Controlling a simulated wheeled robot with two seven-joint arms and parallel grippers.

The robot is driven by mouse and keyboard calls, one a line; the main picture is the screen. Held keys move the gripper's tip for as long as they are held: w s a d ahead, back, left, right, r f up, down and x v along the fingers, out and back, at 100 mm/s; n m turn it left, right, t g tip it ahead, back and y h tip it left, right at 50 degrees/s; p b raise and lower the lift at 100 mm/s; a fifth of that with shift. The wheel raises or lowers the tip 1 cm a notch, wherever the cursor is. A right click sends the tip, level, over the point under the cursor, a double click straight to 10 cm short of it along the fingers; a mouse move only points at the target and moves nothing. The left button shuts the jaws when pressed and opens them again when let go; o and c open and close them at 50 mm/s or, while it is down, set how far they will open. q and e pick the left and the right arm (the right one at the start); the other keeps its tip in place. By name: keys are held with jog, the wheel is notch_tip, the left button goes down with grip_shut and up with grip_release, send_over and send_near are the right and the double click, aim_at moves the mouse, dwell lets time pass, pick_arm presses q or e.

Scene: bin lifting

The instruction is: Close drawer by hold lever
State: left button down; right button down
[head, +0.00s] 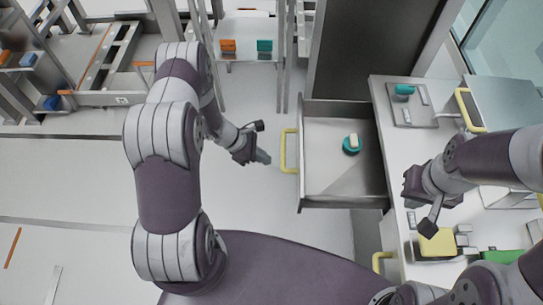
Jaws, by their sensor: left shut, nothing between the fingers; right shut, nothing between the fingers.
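An open metal drawer (318,180) is pulled out to the left from a white-topped cabinet. A yellow lever handle (289,151) is on its left front face. A teal round object with a pale piece on it (351,145) sits inside the drawer. My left gripper (263,157) is shut and empty, a short way left of the handle and apart from it. My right gripper (408,187) is shut and empty over the countertop, right of the drawer. Its fingertips are hard to make out.
The white countertop (386,92) holds a grey tray with a teal item (404,89), a metal box with a yellow handle (466,109) and a yellow block (437,245). Shelving with coloured bins (228,45) stands at the back.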

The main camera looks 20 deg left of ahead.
pick_arm(q)
jog(key=shift+w+d+f, duration=0.15)
jog(key=shift+w+d, duration=0.05)
jog(key=shift+d, duration=0.4)
jog(key=shift+w+d+f, duration=0.1)
jog(key=shift+w+d, duration=0.1)
jog(key=shift+d, duration=0.4)
jog(key=b, duration=0.7)
send_over(350, 172)
jog(key=shift+s+a, duration=0.1)
jog(key=shift+a, duration=0.3)
jog(key=shift+d, duration=0.45)
jog(key=shift+w+r, duration=0.15)
jog(key=shift+w, duration=0.05)
